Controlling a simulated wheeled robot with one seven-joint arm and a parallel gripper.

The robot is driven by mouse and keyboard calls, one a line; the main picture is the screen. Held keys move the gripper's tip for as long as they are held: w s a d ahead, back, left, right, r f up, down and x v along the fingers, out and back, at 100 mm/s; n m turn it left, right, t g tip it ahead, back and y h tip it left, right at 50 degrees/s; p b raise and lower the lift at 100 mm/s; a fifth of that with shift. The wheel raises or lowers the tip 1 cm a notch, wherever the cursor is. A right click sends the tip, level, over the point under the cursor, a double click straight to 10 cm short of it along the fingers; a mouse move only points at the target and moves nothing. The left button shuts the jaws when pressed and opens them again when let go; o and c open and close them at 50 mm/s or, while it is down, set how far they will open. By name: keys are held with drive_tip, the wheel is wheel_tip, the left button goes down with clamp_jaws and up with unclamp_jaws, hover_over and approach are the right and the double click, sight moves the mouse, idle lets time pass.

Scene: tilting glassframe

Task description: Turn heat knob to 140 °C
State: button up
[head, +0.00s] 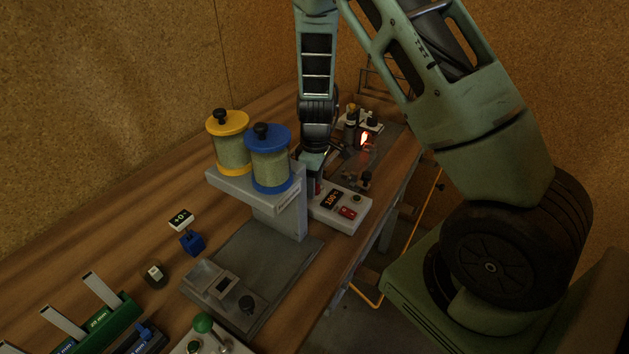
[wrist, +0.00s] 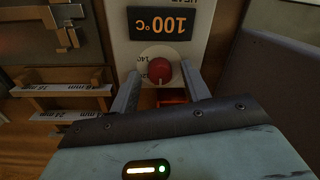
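The heat knob (wrist: 160,69) is a small red knob on a pale round dial, seen in the wrist view. A 140 mark (wrist: 145,62) is printed at the dial's left side. The orange display (wrist: 163,23) beside it reads 100 °C, upside down in this view. My gripper (wrist: 160,82) is open, one finger on each side of the knob, with visible gaps. I cannot tell how deep the fingertips reach.
A grey stand (head: 273,218) with a yellow-lidded canister (head: 228,146) and a blue-lidded canister (head: 267,158) stands close left of my arm. A glowing burner (head: 364,139) is behind on the bench. Wooden racks (wrist: 62,90) show left in the wrist view.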

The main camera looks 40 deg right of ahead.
drive_tip(key=c, duration=0.9)
drive_tip(key=shift+o, duration=0.2)
drive_tip(key=shift+m, duration=0.4)
drive_tip(key=m, duration=0.4)
drive_tip(key=shift+m+b, duration=0.3)
drive_tip(key=shift+b, duration=0.05)
drive_tip(key=m, duration=0.5)
drive_tip(key=shift+m+t, duration=0.3)
drive_tip(key=m+p, duration=0.1)
drive_tip(key=m, duration=0.5)
drive_tip(key=shift+r, duration=0.15)
drive_tip(key=m+p, duration=0.1)
drive_tip(key=m, duration=0.2)
drive_tip(key=shift+s+m, duration=0.1)
drive_tip(key=shift+m, duration=0.3)
drive_tip(key=shift+m+p, duration=0.75)
drive_tip(key=shift+m, duration=0.75)
